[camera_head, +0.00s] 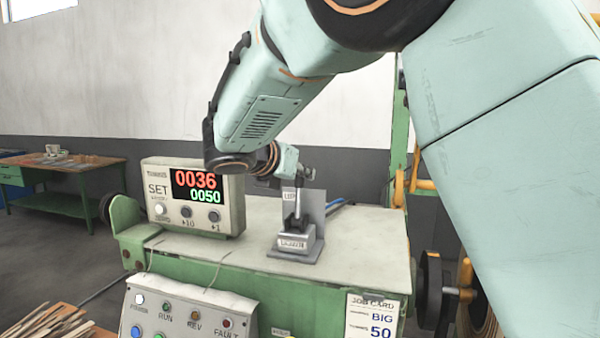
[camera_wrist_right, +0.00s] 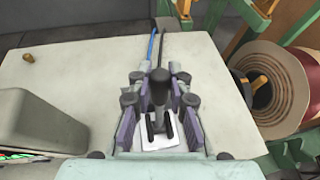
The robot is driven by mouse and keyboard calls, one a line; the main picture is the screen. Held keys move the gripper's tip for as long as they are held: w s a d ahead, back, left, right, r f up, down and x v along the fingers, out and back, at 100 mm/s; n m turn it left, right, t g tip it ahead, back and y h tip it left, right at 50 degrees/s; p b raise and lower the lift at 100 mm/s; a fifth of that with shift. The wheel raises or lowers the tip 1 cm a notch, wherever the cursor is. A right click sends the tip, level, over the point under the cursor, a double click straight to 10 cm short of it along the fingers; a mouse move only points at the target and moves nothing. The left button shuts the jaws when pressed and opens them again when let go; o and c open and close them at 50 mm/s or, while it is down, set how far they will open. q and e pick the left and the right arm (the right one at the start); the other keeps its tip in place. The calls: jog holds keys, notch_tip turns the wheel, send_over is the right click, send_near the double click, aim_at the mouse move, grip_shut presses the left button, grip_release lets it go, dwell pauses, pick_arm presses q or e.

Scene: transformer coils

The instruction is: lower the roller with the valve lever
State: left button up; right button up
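The valve lever (camera_head: 296,212) stands on a small grey metal valve block (camera_head: 297,243) with a back plate on the bench top. In the right wrist view the lever's black knob (camera_wrist_right: 160,88) sits between the fingers of my right gripper (camera_wrist_right: 160,108). The fingers are apart, with a gap showing on each side of the knob. In the head view my right gripper (camera_head: 303,174) is just above and behind the lever, partly hidden by my arm. My left gripper is not in view. I cannot tell which part is the roller.
A counter box (camera_head: 192,198) showing 0036 and 0050 stands left of the valve on the bench (camera_head: 365,240). A control panel (camera_head: 188,312) and a job card (camera_head: 371,318) are at the front. A copper-coloured coil (camera_wrist_right: 272,85) is to the right. A green table (camera_head: 70,175) stands far left.

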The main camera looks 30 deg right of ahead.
jog(key=shift+w+d+f, duration=0.2)
jog(key=shift+d+f, duration=0.1)
grip_shut()
jog(key=shift+s+a+r, duration=0.25)
jog(key=shift+a, duration=0.1)
jog(key=shift+w+d, duration=0.1)
jog(key=shift+w, duration=0.05)
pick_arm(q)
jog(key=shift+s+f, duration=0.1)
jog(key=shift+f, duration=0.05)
